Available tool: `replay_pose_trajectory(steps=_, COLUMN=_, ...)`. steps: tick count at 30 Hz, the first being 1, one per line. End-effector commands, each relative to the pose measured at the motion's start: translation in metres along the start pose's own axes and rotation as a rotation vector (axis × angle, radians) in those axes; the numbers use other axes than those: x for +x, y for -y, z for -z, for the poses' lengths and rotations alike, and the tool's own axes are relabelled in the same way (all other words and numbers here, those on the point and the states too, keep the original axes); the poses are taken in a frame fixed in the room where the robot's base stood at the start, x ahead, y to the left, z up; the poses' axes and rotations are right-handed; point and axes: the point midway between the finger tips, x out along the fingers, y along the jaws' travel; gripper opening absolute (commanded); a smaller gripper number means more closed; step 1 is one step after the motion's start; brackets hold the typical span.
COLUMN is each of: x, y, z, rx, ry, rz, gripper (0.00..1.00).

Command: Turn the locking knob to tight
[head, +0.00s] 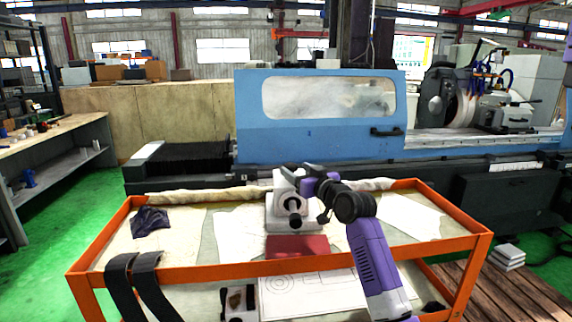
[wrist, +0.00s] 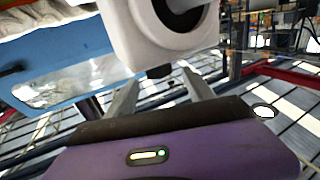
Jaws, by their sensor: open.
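A white device (head: 283,215) with a dark round opening and a cylinder through it stands on the orange cart's top. Its white housing (wrist: 150,35) fills the upper middle of the wrist view. A small dark knob (wrist: 158,72) sticks out of the housing's edge, which I take to be the locking knob. My gripper (wrist: 161,79) is open, with one grey finger on either side of the knob; I cannot tell whether either touches it. In the head view my purple gripper (head: 312,184) is at the device's upper right, and the knob cannot be made out.
The orange cart (head: 200,272) also holds a dark cloth (head: 151,222), paper sheets and a red pad (head: 297,246) in front of the device. The blue grinder (head: 310,135) stands behind it. A workbench (head: 60,132) is at left, with green floor between.

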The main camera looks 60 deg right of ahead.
Motion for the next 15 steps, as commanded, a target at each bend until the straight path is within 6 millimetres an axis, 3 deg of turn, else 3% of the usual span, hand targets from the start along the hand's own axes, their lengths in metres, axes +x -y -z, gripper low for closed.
replay_pose_trajectory(steps=5, x=0.006, y=0.000, z=-0.001, rx=0.002, ry=0.004, rz=0.002, gripper=0.62)
replay_pose_trajectory(steps=15, x=0.052, y=0.000, z=0.002, rx=0.000, ry=0.002, rz=0.000, gripper=0.62)
